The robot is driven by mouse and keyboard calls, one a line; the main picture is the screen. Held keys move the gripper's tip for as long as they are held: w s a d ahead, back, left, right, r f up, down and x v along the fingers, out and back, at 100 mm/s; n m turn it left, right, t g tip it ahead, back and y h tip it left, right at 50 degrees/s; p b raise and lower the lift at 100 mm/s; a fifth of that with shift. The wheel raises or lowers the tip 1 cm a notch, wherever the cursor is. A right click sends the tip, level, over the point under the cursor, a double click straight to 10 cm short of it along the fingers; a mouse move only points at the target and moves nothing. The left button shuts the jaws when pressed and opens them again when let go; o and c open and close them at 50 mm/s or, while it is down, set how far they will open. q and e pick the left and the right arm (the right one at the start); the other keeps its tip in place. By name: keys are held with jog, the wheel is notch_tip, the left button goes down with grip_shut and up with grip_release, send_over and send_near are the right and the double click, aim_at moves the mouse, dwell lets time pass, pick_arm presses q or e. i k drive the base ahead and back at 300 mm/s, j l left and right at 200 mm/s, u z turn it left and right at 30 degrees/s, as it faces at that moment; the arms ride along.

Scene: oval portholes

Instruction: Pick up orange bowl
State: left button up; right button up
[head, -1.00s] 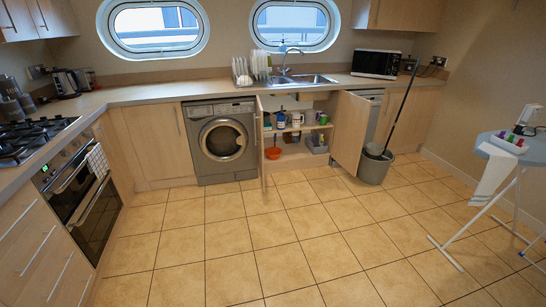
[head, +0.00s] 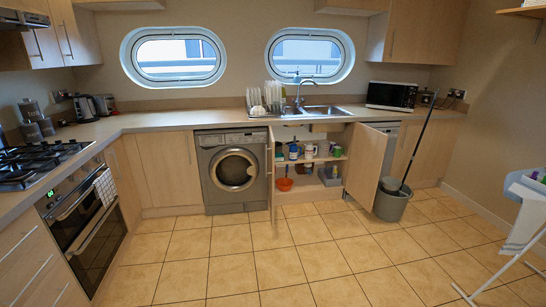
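An orange bowl (head: 285,184) sits low in the open cupboard under the sink, at its left side, just right of the open left door (head: 271,178). It is small in the head view, and the door edge stands close beside it. Neither of my grippers shows in the head view.
The open right door (head: 366,162) stands out from the cupboard, with a grey bucket and mop (head: 392,200) beside it. Cleaning items fill the cupboard shelf (head: 308,160). An ironing board (head: 525,215) stands at the right. The tiled floor (head: 250,265) in front is clear.

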aim_at(284, 183)
jog(key=i+l+z, duration=0.4)
jog(key=i, duration=0.7)
jog(key=i+z, duration=0.35)
jog(key=i, duration=0.75)
